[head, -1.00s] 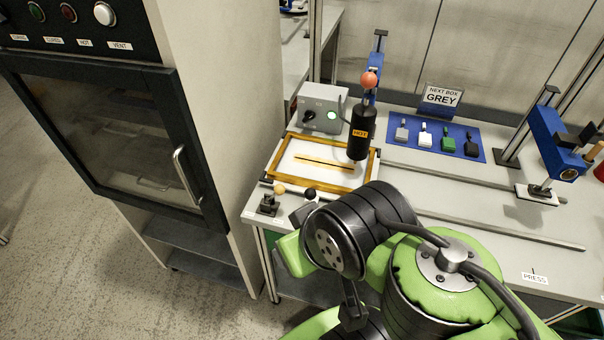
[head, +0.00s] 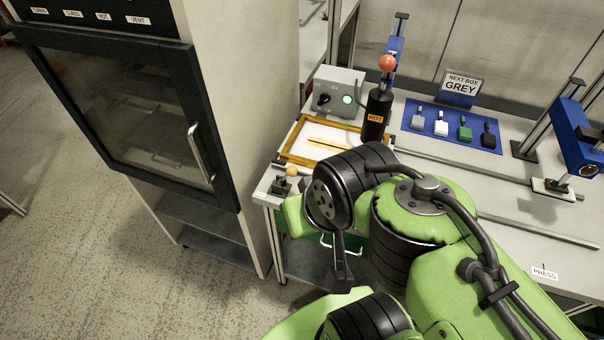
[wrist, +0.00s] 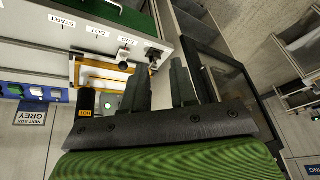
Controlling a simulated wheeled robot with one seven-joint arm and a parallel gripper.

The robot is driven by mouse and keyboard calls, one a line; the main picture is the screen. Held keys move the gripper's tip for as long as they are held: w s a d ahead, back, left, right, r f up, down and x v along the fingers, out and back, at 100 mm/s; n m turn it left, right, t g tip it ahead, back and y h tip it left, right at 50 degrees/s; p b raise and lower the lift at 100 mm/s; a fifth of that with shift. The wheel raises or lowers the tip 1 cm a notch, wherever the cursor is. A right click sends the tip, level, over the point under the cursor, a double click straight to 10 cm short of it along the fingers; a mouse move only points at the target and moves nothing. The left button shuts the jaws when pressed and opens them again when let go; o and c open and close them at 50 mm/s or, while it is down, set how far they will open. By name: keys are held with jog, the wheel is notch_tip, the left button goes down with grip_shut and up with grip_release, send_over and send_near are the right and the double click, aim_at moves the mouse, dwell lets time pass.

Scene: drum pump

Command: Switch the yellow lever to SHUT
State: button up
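I see no contact with the lever.
A black cylinder marked HOT (head: 376,117) stands behind my arm by a wooden frame (head: 296,157). A grey control box (head: 338,92) is at the back. A dark-doored cabinet (head: 125,120) stands left of the bench. The floor (head: 110,265) before it is clear.

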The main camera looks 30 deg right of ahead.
jog(key=w+d+f+m, duration=0.1)
jog(key=w+f+m, duration=0.1)
jog(key=w+d+f+m+g+y, duration=0.1)
jog(key=w+f+m, duration=0.1)
jog(key=w+d+f+m+g+y+b, duration=0.1)
jog(key=w+f+m, duration=0.1)
jog(key=shift+w+f+m, duration=0.3)
jog(key=shift+w+f, duration=0.1)
grip_shut()
jog(key=w+d+f+m+t+y+b, duration=0.1)
jog(key=d+f+m+t+y, duration=0.2)
jog(key=d+f+m, duration=0.3)
jog(key=w+d+f+m+t+y, duration=0.2)
jog(key=d+f+m+t, duration=0.4)
jog(key=d+m, duration=0.4)
jog(key=m+y, duration=0.1)
jog(key=m, duration=0.4)
jog(key=shift+w+d+f+m+b, duration=0.25)
jog(key=shift+m+b, duration=0.05)
jog(key=shift+b, duration=0.1)
